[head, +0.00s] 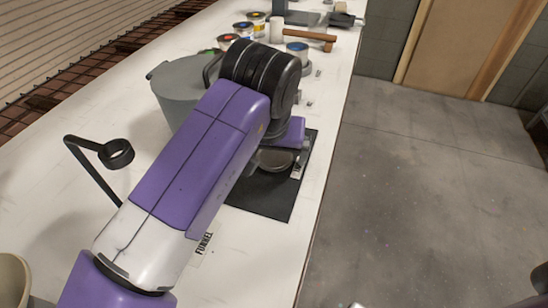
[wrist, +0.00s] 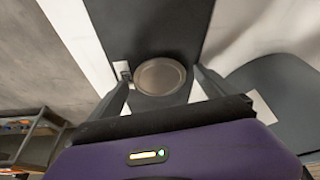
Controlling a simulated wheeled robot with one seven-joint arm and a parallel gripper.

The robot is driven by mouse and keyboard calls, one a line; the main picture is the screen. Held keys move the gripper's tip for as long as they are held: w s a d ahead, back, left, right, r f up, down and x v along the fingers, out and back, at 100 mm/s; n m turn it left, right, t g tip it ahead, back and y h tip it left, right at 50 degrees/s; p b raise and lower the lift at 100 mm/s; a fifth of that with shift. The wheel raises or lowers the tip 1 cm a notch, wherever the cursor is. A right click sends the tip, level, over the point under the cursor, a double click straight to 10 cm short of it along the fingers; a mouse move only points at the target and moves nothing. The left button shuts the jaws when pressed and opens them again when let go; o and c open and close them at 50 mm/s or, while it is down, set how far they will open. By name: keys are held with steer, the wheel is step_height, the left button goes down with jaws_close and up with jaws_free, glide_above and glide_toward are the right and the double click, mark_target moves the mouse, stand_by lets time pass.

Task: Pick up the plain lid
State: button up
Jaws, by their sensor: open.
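The plain lid is a round, flat, grey-beige disc that lies on a black mat. In the wrist view the lid (wrist: 160,77) shows between the two dark fingers of my gripper (wrist: 161,72). The fingers are open, one on each side of it, and I cannot tell whether they touch its rim or how high they are above it. In the head view the lid (head: 276,160) is partly covered by my wrist. My fingers are mostly hidden there.
The black mat (head: 262,198) lies on a long white table (head: 262,250) near its right edge. A grey bucket (head: 172,95) stands left of my arm. A black ring holder (head: 115,153) is at left.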

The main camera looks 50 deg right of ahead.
mark_target(274, 159)
steer(key=c, duration=1.3)
steer(key=shift+c, duration=0.2)
steer(key=shift+r, duration=0.1)
step_height(274, 159, up, 20)
steer(key=p, duration=0.3)
steer(key=shift+r, duration=0.15)
